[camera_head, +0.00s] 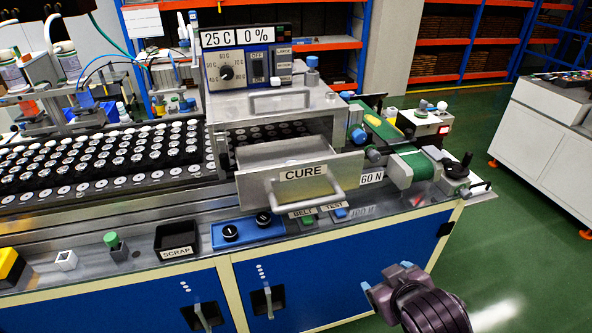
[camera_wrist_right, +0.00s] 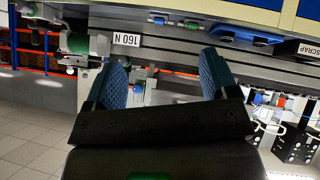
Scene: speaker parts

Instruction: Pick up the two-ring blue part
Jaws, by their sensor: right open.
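A blue block (camera_head: 248,231) with two dark round shapes on its top lies on the bench's front ledge, right of the scrap bin; I cannot tell for certain that these are rings. A blue block (camera_wrist_right: 238,32) also shows in the right wrist view, beyond the fingertips and beside the scrap bin. My right gripper (camera_head: 387,275) is in front of the bench's blue cabinet, to the right of and apart from the block. Its blue fingers (camera_wrist_right: 170,80) are spread with nothing between them. My left gripper is in neither view.
A black scrap bin (camera_head: 176,240) and a green-topped peg (camera_head: 115,245) stand left of the block. The CURE drawer (camera_head: 290,185) juts out above the ledge, with its handle forward. Green and blue buttons (camera_head: 308,220) lie to the right.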

